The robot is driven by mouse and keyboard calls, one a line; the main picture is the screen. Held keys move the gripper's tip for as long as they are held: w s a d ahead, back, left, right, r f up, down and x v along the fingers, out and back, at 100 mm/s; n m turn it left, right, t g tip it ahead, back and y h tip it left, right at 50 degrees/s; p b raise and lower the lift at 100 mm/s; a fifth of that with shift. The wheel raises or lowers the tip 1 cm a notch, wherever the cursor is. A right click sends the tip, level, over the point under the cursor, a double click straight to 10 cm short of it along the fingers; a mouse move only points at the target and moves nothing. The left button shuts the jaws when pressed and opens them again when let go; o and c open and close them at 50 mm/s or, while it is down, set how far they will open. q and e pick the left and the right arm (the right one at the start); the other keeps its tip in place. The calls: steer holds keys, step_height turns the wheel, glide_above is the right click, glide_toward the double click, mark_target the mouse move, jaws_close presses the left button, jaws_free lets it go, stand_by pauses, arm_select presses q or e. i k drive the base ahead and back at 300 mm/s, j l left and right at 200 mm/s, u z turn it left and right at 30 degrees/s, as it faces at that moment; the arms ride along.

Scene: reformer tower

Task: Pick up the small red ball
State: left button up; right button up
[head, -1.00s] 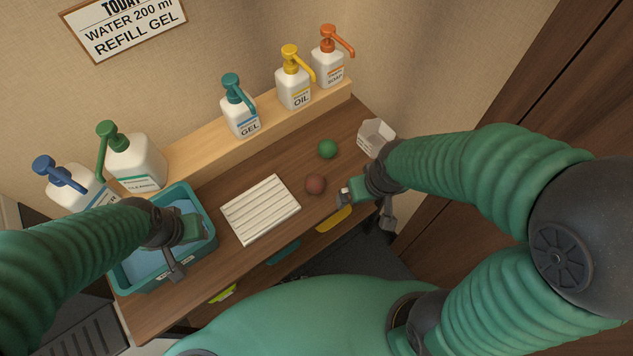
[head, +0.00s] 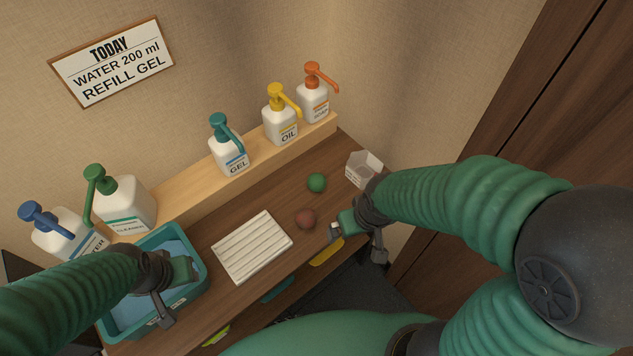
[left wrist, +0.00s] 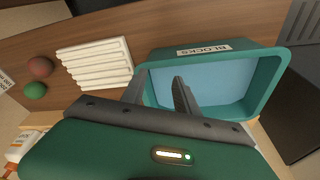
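The small red ball (head: 305,219) is dull brownish red and rests on the brown wooden desk (head: 330,155), right of a white ribbed board. In the left wrist view the red ball (left wrist: 40,67) is at the far left. My right gripper (head: 357,244) is just right of the ball, apart from it; its fingers look spread and empty. My left gripper (head: 175,292) hangs over the teal bin (head: 193,293), far from the ball. The left wrist view shows its fingers (left wrist: 158,93) apart with nothing between them.
A green ball (head: 316,182) lies just behind the red one. The white ribbed board (head: 252,246) is to the left. A small white hexagonal cup (head: 364,168) stands near my right arm. Pump bottles, including the gel bottle (head: 229,150), line the back. A wall (head: 410,80) closes the rear.

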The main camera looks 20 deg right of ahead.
mark_target(306, 219)
steer(key=l+u, duration=0.25)
steer(key=u, duration=0.15)
steer(key=l+u, duration=0.25)
steer(key=u, duration=0.15)
steer(key=k+l+u, duration=0.1)
steer(key=u, duration=0.3)
steer(key=l, duration=0.1)
